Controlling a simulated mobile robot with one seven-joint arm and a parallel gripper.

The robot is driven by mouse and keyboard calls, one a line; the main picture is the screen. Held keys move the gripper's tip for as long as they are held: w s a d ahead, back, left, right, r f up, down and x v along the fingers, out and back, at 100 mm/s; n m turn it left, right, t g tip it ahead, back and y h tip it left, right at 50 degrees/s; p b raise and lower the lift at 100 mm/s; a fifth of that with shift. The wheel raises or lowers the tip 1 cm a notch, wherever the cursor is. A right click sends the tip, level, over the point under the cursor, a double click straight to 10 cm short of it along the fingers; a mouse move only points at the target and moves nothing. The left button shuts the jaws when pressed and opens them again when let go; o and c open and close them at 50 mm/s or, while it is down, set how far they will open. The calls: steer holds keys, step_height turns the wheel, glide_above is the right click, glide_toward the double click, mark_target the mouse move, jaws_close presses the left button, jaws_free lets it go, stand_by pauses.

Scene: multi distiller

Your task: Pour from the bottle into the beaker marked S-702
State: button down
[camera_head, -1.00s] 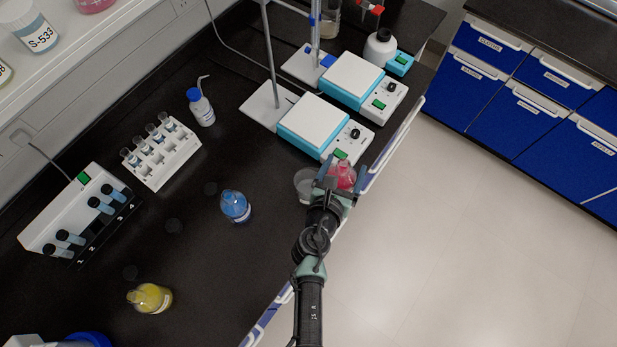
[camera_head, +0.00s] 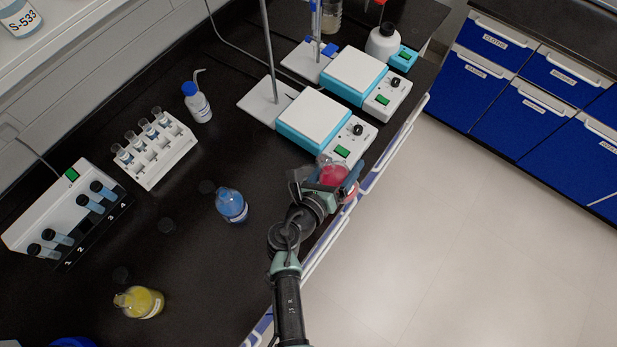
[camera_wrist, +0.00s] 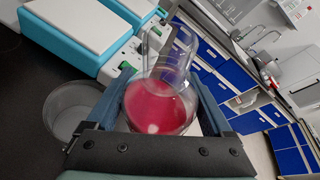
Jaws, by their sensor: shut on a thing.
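My gripper (camera_head: 336,180) is shut on a round clear flask with red liquid (camera_head: 332,172), the only vessel in my grip. In the wrist view the flask (camera_wrist: 158,108) sits between the two blue-grey fingers, its neck pointing up and slightly right. The red liquid stays in its round body. A clear beaker (camera_wrist: 72,112) stands on the black bench just left of the flask, apart from it in the wrist view. In the head view the beaker (camera_head: 297,181) is partly hidden by my gripper. No S-702 label is readable.
Two hotplate stirrers (camera_head: 313,118) stand behind the gripper. A blue-liquid bottle (camera_head: 231,206), a yellow-liquid flask (camera_head: 143,303), a tube rack (camera_head: 160,155) and a wash bottle (camera_head: 198,103) stand to the left. The bench's front edge (camera_head: 325,232) runs close beside my arm.

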steer(key=shift+w+a+r+n+h, duration=0.15)
steer(key=shift+a+r+n+h, duration=0.1)
steer(key=shift+r+n, duration=0.15)
steer(key=shift+w+a+r+n+h, duration=0.1)
steer(key=shift+w+r+n+h, duration=0.05)
steer(key=shift+r+n+h, duration=0.2)
steer(key=shift+s+f, duration=0.1)
steer(key=shift+f, duration=0.1)
steer(key=shift+d+r+n+b, duration=0.1)
steer(key=shift+d+n+b, duration=0.05)
steer(key=shift+n+b, duration=0.35)
steer(key=shift+s, duration=0.1)
steer(key=shift+d+n+h+b, duration=0.25)
steer(key=shift+n+h+b, duration=0.4)
steer(key=shift+b, duration=0.3)
stand_by(1.0)
steer(key=shift+s+d+r+n+t+h+b, duration=0.1)
steer(key=shift+d+r+n+t+h+b, duration=0.2)
steer(key=shift+n, duration=0.4)
stand_by(1.8)
steer(key=shift+f+n+h+b, duration=0.15)
steer(key=shift+n+h+b, duration=0.1)
steer(key=shift+n+b, duration=0.5)
stand_by(1.2)
